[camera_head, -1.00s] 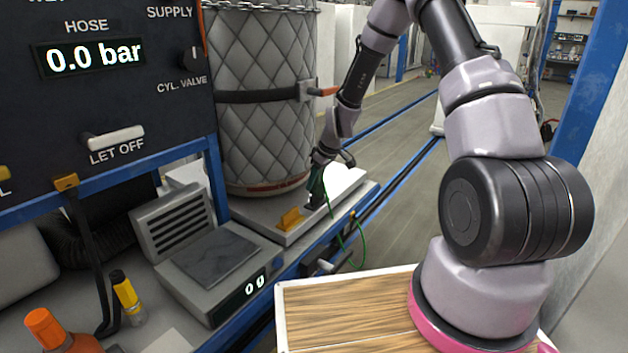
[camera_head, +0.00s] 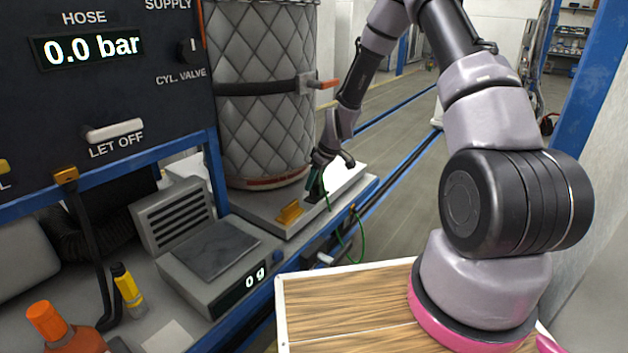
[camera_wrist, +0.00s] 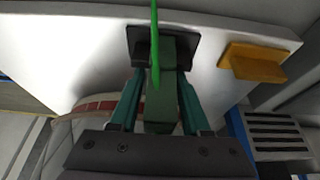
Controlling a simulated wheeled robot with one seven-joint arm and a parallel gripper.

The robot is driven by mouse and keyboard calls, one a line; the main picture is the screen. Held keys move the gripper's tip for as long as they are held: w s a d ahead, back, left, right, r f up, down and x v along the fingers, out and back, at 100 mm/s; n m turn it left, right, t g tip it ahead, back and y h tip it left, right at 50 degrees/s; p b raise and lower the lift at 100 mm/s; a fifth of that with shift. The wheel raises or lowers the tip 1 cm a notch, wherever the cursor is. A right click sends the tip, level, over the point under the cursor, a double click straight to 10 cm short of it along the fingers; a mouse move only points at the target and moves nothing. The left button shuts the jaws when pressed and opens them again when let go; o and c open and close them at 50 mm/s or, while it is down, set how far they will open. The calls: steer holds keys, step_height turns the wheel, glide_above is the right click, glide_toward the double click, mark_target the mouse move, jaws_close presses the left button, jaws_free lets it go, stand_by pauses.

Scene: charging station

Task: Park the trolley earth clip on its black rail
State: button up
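The earth clip (camera_wrist: 161,105) is a dark green block with a bright green cable (camera_wrist: 155,40). In the wrist view it sits between the teal fingers of my gripper (camera_wrist: 161,85), which appear closed on its sides. The black rail (camera_wrist: 188,48) is a small dark block on the pale trolley plate (camera_wrist: 70,45). The clip's far end overlaps the rail in this view; whether it is seated there is hidden. In the head view my gripper (camera_head: 317,178) points down at the plate's right side, and the green cable (camera_head: 361,238) hangs in a loop over the edge.
A yellow block (camera_head: 290,212) stands left of the rail. A quilted cylinder (camera_head: 262,100) stands just behind on the plate. A scale (camera_head: 215,262) reading 0 g and a vented box (camera_head: 172,216) lie to the left. The floor (camera_head: 405,130) to the right is open.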

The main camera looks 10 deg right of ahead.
steer(key=shift+o, duration=0.7)
steer(key=v, duration=1.1)
steer(key=shift+f, duration=0.1)
